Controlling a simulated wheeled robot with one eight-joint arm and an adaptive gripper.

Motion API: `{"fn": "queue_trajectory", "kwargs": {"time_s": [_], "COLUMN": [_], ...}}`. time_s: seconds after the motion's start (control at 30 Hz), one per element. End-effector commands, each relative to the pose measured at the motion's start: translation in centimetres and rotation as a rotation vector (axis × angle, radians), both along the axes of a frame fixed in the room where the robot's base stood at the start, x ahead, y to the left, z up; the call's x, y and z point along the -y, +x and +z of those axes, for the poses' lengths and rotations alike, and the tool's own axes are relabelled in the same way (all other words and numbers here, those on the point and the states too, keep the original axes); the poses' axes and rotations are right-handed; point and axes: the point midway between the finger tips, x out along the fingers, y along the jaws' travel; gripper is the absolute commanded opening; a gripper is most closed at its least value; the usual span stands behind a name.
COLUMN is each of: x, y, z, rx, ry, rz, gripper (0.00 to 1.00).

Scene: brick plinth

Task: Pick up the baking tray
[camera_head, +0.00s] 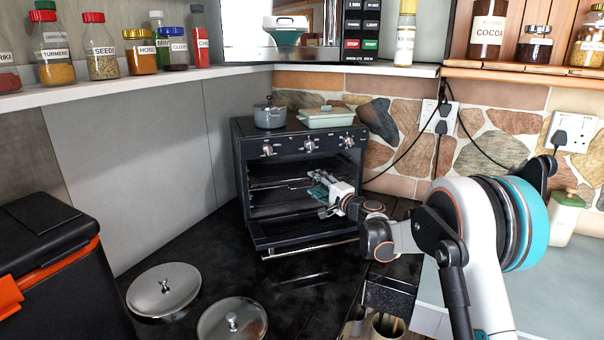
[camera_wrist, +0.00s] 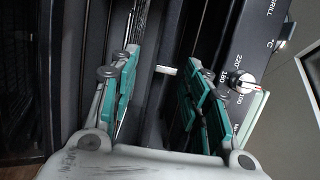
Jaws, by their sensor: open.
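The black oven (camera_head: 262,238) stands in the corner with its door (camera_head: 300,228) folded down. Thin metal racks or tray edges (camera_head: 275,184) cross its dark inside; I cannot tell which of them is the baking tray. My gripper (camera_head: 318,188) is at the oven's opening, toward its right side, with its teal fingers apart. In the wrist view my gripper (camera_wrist: 160,65) is open, fingers on either side of dark bars and a small white piece (camera_wrist: 166,70). No clear grip on anything shows. The arm hides part of the oven's right side.
A grey pot (camera_head: 269,116) and a teal lidded dish (camera_head: 326,117) stand on the oven. Two round metal lids (camera_head: 164,287) (camera_head: 232,322) lie on the dark counter. A black box (camera_head: 45,245) is at the left. The oven knobs (camera_wrist: 241,83) are close beside the right finger.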

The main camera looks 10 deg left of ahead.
Motion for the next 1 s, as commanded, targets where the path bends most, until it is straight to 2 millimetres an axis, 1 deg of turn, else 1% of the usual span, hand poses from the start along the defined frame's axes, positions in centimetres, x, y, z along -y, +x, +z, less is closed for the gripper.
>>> {"fn": "queue_trajectory", "kwargs": {"time_s": [0.13, 0.3, 0.4, 0.5, 0.7, 0.73, 0.77, 0.8, 0.87, 0.9, 0.93, 1.0], "x": [-0.8, -2.6, -3.2, -3.5, -3.6, -3.6, -3.6, -3.5, -3.5, -3.5, -3.5, -3.5], "y": [0.8, 2.7, 3.6, 3.9, 4.0, 4.0, 4.0, 4.0, 4.0, 3.9, 3.9, 3.9], "z": [0.0, 0.0, 0.2, 0.3, 0.4, 0.4, 0.4, 0.4, 0.4, 0.4, 0.4, 0.4], "rx": [0.000, 0.000, 0.000, 0.000, 0.000, 0.000, 0.000, 0.000, 0.000, 0.000, 0.000, 0.000], "ry": [0.000, 0.000, 0.000, 0.000, 0.000, 0.000, 0.000, 0.000, 0.000, 0.000, 0.000, 0.000], "rz": [0.001, 0.001, 0.001, 0.000, 0.000, 0.000, 0.000, 0.000, 0.000, 0.000, 0.000, 0.000], "gripper": [0.43, 0.43, 0.43, 0.43, 0.43, 0.41, 0.34, 0.25, 0.12, 0.03, 0.00, 0.00]}}
